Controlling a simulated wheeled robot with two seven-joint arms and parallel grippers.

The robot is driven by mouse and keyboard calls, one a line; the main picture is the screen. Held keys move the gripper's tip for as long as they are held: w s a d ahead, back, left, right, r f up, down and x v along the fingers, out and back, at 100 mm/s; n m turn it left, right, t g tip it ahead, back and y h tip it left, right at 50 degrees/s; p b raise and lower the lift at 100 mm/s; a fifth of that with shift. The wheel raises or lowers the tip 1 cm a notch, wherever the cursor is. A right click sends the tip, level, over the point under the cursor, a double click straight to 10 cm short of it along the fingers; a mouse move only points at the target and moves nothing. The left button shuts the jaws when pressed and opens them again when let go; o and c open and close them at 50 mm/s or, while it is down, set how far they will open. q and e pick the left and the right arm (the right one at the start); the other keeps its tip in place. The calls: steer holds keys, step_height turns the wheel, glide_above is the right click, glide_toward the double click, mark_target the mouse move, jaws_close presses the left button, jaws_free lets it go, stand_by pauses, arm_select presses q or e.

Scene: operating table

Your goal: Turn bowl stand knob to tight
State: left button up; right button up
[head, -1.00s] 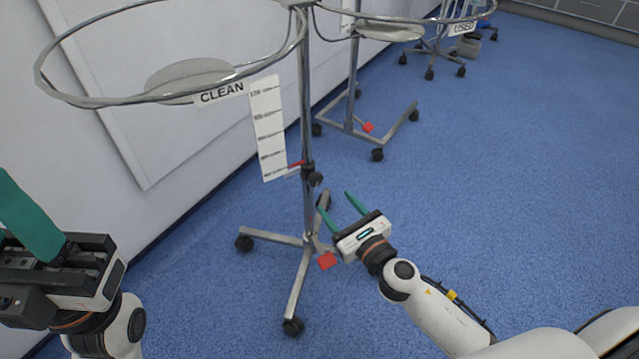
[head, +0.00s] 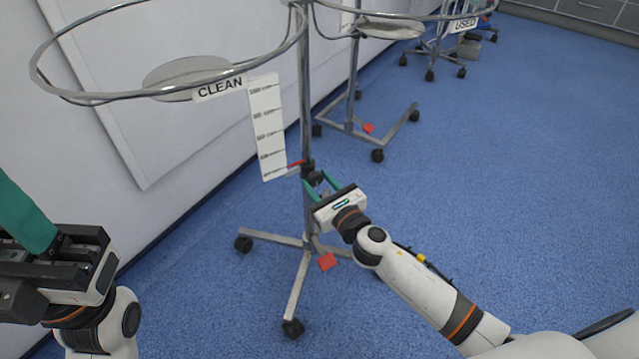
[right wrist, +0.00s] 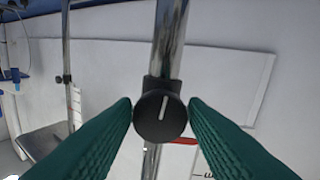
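The bowl stand (head: 307,128) is a chrome pole with a ring on top, labelled CLEAN, and a wheeled base. Its black knob (right wrist: 161,115) shows in the right wrist view as a round dial with a white line, tilted slightly right of upright. In the head view the knob is largely hidden near the right fingertips. My right gripper (head: 320,182) is open, with its green fingers at either side of the knob; in the right wrist view (right wrist: 162,112) slim gaps seem to show. My left gripper (head: 25,225) is at the left edge, only partly in view.
A white graduated scale card (head: 267,128) hangs beside the pole, with a red pointer (head: 296,163) near the knob. A second stand (head: 352,125) stands behind. A white wall is at the left. Blue floor (head: 500,180) is clear at the right.

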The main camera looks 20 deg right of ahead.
steer(key=c, duration=0.6)
steer(key=shift+o, duration=0.2)
